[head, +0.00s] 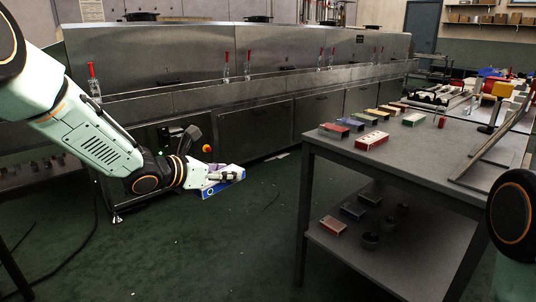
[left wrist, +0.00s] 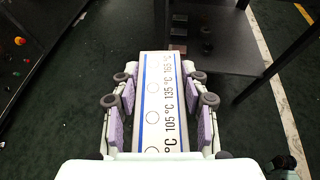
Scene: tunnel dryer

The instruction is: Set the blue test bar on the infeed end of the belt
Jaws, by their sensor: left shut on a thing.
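The blue test bar (head: 222,185) is white with blue edging and temperature marks such as 105, 135 and 165 °C. My left gripper (head: 215,178) is shut on it and holds it in the air between the dryer and the table. In the left wrist view the bar (left wrist: 158,100) lies lengthwise between the purple finger pads of the gripper (left wrist: 160,110). The long steel tunnel dryer (head: 170,100) stands behind my left arm. The belt's infeed end cannot be made out with certainty. My right gripper is out of view.
A dark table (head: 400,165) on the right carries several coloured blocks, among them a red one (head: 371,140), with more on its lower shelf (head: 345,255). The green floor (head: 240,240) between table and dryer looks mostly open. A cable (head: 75,255) lies at left.

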